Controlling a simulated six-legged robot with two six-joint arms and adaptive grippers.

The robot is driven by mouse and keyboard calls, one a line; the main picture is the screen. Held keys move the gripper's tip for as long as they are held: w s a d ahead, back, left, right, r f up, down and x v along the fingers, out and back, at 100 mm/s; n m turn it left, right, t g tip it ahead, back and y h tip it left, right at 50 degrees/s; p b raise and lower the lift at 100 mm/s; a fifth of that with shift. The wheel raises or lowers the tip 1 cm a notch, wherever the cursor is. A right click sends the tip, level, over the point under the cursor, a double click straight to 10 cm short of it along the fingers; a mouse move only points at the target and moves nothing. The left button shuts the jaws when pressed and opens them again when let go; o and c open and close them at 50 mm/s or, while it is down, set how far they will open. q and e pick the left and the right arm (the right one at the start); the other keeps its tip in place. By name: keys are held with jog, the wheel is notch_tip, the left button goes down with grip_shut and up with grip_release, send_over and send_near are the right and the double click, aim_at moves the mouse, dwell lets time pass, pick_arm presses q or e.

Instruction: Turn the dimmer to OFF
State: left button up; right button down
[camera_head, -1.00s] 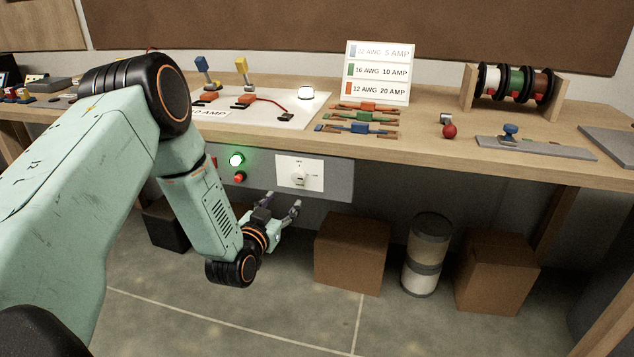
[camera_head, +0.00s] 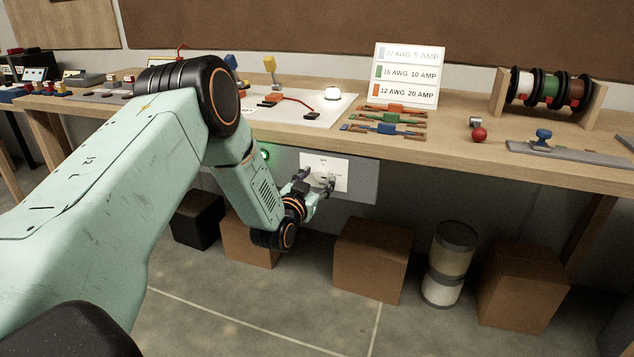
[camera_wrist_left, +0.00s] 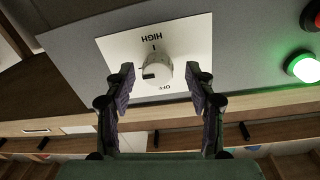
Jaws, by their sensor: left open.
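The dimmer is a pale round knob (camera_wrist_left: 158,69) on a white plate (camera_head: 342,172) on the grey panel under the bench edge. In the left wrist view the plate (camera_wrist_left: 190,42) appears upside down, with HIGH above the knob and OFF below it, to the right. A dark mark shows on the knob's left side. My left gripper (camera_head: 317,180) is open in front of the plate. In the left wrist view its fingers (camera_wrist_left: 160,75) stand either side of the knob, with gaps on both sides. Their depth relative to it is hard to tell. My right gripper is not in view.
A lit green lamp (camera_wrist_left: 304,67) and a red button (camera_wrist_left: 312,16) sit beside the plate. The bench (camera_head: 460,148) overhangs the panel. Cardboard boxes (camera_head: 370,260) and a cylinder (camera_head: 448,265) stand on the floor below. Wires and a wire rack (camera_head: 545,95) are on top.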

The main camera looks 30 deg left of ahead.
pick_arm(q)
jog(key=shift+d+r, duration=0.1)
jog(key=shift+d, duration=0.15)
jog(key=shift+c, duration=0.2)
jog(key=shift+a, duration=0.25)
jog(key=c, duration=0.4)
jog(key=shift+d, duration=0.15)
jog(key=c, duration=0.3)
grip_shut()
